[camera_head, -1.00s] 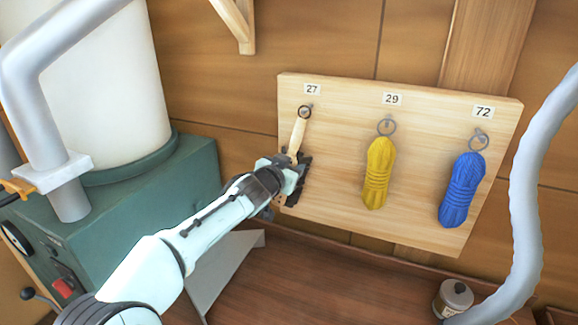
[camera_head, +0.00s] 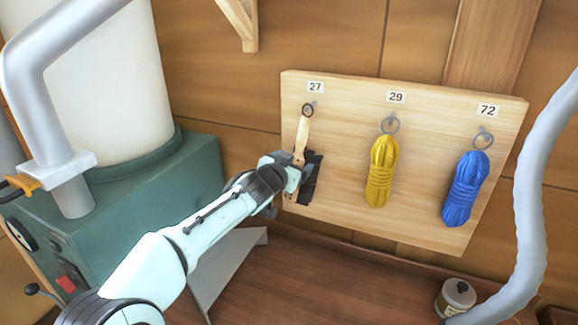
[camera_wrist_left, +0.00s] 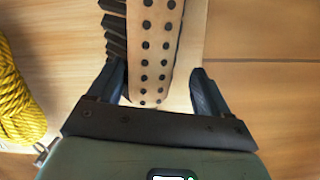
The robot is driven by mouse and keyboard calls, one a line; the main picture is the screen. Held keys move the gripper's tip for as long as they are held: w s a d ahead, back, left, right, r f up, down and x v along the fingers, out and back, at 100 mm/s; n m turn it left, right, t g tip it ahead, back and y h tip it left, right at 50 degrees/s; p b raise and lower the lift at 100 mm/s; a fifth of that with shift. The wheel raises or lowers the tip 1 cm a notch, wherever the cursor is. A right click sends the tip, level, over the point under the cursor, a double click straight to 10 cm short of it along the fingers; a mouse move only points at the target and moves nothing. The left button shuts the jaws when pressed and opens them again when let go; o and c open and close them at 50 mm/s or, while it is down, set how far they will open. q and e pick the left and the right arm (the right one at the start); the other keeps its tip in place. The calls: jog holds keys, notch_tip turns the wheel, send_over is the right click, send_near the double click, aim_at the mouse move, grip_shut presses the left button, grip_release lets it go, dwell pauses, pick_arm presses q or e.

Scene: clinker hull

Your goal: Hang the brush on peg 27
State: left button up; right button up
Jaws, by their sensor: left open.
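The brush has a pale wooden handle (camera_head: 302,138) with a dark ring at its top and black bristles (camera_head: 312,180). It hangs down the board, with its ring at peg 27 (camera_head: 312,104), under the label 27; the ring looks to be around the peg. My left gripper (camera_head: 288,176) is open at the brush's lower part, partly covering it. In the left wrist view, the brush's wooden head (camera_wrist_left: 160,40) with rows of dark dots stands between the spread fingers (camera_wrist_left: 160,88), with gaps beside it. My right gripper is not in view.
A yellow rope coil (camera_head: 381,172) hangs under 29 and a blue one (camera_head: 465,188) under 72 on the wooden board (camera_head: 345,205). A green machine (camera_head: 165,205) stands left, a grey pipe (camera_head: 524,200) right, and a small jar (camera_head: 456,298) on the bench.

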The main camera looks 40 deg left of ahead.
pick_arm(q)
jog(key=b+v, duration=0.2)
jog(key=v, duration=1.1)
jog(key=shift+s, duration=0.15)
jog(key=shift+r, duration=0.1)
